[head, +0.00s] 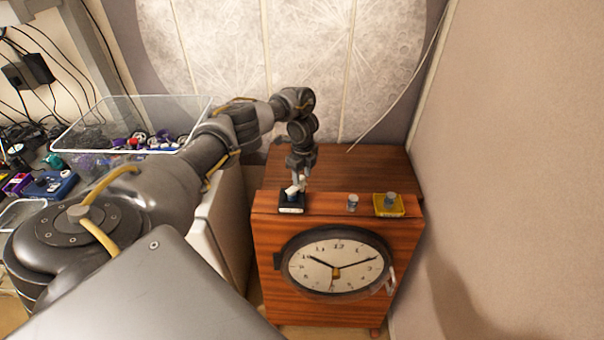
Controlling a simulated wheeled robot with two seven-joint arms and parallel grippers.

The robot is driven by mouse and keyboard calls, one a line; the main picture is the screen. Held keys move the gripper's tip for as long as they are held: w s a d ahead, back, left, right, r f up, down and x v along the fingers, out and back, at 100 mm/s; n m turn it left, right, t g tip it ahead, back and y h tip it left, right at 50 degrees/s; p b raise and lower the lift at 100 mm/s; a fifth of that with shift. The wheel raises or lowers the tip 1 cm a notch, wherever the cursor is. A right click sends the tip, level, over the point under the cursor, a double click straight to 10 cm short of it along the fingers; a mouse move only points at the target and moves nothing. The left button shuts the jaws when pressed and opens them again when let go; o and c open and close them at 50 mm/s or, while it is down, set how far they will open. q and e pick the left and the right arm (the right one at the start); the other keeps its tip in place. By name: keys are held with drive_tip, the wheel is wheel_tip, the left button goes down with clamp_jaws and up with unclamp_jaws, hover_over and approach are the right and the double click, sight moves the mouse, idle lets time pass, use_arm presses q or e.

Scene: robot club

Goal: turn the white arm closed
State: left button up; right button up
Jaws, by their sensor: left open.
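A small white arm (294,189) stands up from a dark square base (291,203) on the top front edge of a wooden cabinet (262,235), at its left. My left gripper (299,178) points down right at this white arm, its jaws open. The fingers partly hide the arm, and I cannot tell whether they touch it. My right gripper is not in view.
Along the same cabinet edge are a small grey knob (352,202) and a yellow square base with a grey knob (388,204). A plain wall (510,150) closes off the right side.

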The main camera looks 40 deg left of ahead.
use_arm(q)
wheel_tip(320, 180, up, 11)
drive_tip(key=p, duration=0.3)
drive_tip(key=shift+p, duration=0.35)
drive_tip(key=shift+w+f, duration=0.1)
drive_tip(key=shift+f, duration=0.05)
